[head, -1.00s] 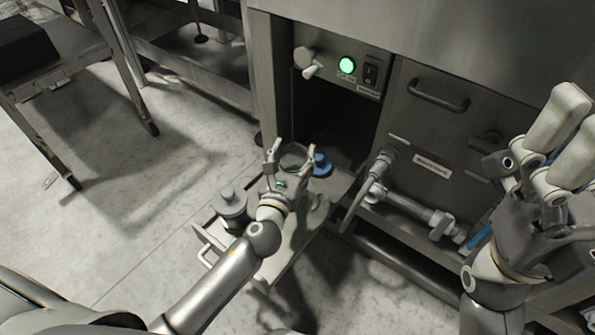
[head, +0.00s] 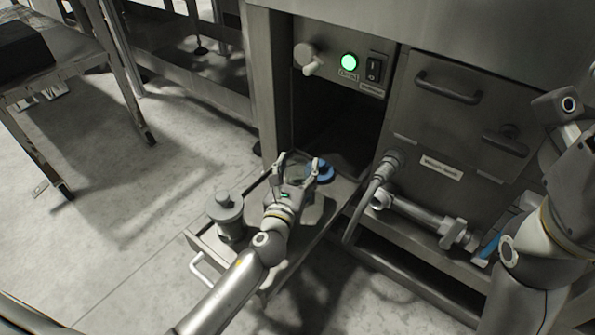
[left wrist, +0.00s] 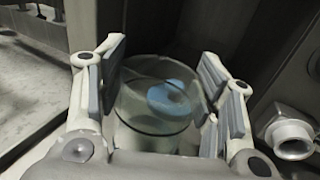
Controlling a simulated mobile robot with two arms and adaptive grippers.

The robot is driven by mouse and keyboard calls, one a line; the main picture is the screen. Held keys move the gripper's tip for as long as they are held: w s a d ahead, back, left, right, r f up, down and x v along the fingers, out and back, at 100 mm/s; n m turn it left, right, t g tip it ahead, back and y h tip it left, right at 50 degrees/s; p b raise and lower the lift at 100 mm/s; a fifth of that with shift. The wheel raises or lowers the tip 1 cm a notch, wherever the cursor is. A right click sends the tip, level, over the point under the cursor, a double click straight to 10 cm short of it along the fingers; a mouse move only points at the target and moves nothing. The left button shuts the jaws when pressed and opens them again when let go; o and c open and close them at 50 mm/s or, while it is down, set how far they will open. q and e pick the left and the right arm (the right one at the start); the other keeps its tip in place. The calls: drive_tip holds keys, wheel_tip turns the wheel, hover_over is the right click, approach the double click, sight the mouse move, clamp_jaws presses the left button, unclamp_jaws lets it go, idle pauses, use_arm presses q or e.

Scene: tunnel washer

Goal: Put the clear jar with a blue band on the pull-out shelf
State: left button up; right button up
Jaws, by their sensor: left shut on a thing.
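A clear, see-through jar (left wrist: 152,118) sits between the fingers of my left gripper (left wrist: 160,85), which is shut on it. In the head view my left gripper (head: 296,160) is over the far part of the pull-out shelf (head: 262,272), by the cabinet opening. The gripper hides most of the jar there. I cannot make out the jar's band or tell whether its base touches the shelf. My right arm (head: 545,235) is at the right edge; its fingertips do not show clearly.
A blue round object (head: 321,171) lies just beyond the left gripper; blue shows through the jar. A grey lidded canister (head: 228,212) stands on the shelf's left side. A pipe and hose (head: 362,205) run close on the right. The cabinet opening is dark.

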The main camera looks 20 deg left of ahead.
use_arm(q)
drive_tip(key=o, duration=1.4)
drive_tip(key=shift+f, duration=0.1)
